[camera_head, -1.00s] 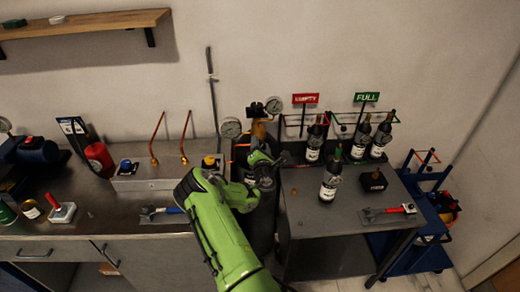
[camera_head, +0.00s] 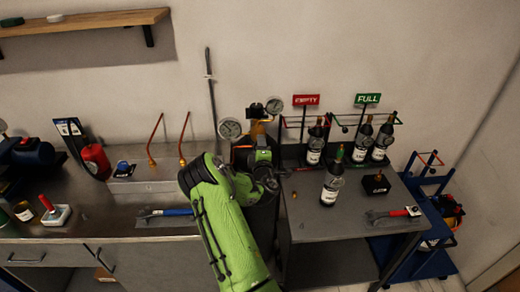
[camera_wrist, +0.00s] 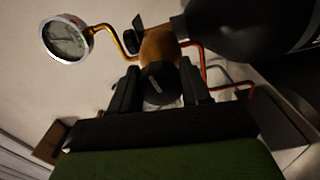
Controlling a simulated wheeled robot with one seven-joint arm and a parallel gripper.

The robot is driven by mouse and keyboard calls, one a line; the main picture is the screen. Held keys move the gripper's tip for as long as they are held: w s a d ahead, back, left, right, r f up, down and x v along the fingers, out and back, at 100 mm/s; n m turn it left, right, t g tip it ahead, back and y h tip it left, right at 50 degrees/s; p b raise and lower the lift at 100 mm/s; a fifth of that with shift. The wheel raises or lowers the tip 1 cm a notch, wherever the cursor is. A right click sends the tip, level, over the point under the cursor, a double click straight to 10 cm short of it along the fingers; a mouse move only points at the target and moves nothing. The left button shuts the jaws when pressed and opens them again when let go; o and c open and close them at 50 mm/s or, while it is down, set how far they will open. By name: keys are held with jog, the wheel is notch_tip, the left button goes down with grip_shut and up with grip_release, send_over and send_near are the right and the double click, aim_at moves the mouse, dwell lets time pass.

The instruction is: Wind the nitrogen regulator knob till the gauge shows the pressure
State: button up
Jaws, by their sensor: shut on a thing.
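In the wrist view my gripper (camera_wrist: 158,78) has one dark finger on each side of a round black knob (camera_wrist: 160,90) with a pale line on its face. My gripper is shut on this knob. Behind the knob is the brass-coloured regulator body (camera_wrist: 160,44). A round gauge (camera_wrist: 67,38) with a pale rim is joined to it by a bent brass tube; its reading is too small to tell. In the head view two gauges, a left one (camera_head: 230,129) and a right one (camera_head: 274,105), stand beside the regulator. My wrist hides the knob there.
A dark cylinder (camera_wrist: 250,30) lies close to the regulator in the wrist view. Right of my arm, a side table (camera_head: 330,222) bears several dark bottles and a red-handled wrench (camera_head: 392,213). Left, the bench carries a blue-handled wrench (camera_head: 165,212) and copper pipes (camera_head: 182,140).

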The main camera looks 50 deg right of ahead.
jog(key=shift+d+m, duration=0.1)
jog(key=shift+m, duration=0.8)
jog(key=shift+s, duration=0.1)
jog(key=o, duration=1)
jog(key=shift+o, duration=0.2)
jog(key=shift+f, duration=0.1)
jog(key=b+v, duration=1)
jog(key=v, duration=0.5)
jog(key=shift+s+a+b, duration=0.25)
jog(key=shift+a+b, duration=0.05)
